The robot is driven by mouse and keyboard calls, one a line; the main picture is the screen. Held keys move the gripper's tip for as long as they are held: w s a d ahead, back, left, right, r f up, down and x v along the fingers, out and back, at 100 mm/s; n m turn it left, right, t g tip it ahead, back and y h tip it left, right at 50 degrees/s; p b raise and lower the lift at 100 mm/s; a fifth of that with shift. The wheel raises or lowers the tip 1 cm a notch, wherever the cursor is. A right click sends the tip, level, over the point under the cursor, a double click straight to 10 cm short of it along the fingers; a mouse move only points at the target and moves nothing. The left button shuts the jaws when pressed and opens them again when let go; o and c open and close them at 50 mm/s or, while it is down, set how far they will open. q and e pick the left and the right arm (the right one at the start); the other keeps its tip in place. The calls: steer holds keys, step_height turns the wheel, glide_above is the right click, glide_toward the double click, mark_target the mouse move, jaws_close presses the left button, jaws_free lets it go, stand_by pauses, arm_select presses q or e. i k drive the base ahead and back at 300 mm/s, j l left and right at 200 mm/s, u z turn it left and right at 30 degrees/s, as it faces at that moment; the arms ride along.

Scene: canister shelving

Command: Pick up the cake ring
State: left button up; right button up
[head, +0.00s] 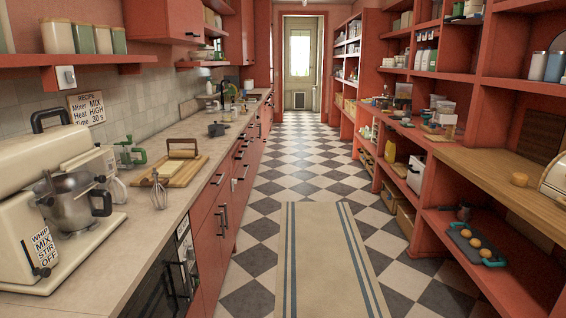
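I cannot make out a cake ring for certain in the head view. Small items on the far left counter and on the right shelves are too small to tell apart. Neither of my grippers shows in this view.
A cream stand mixer (70,190), a whisk (158,190) and a wooden board (176,174) sit on the left counter (135,212). Red shelving (480,110) lines the right, with a dark tray (462,243) of round buns low down. The aisle over the runner (330,250) is clear to the door (299,65).

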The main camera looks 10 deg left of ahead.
mark_target(215, 131)
steer(key=i+j+u, duration=0.1)
steer(key=i+u, duration=0.35)
steer(key=i, duration=3.4)
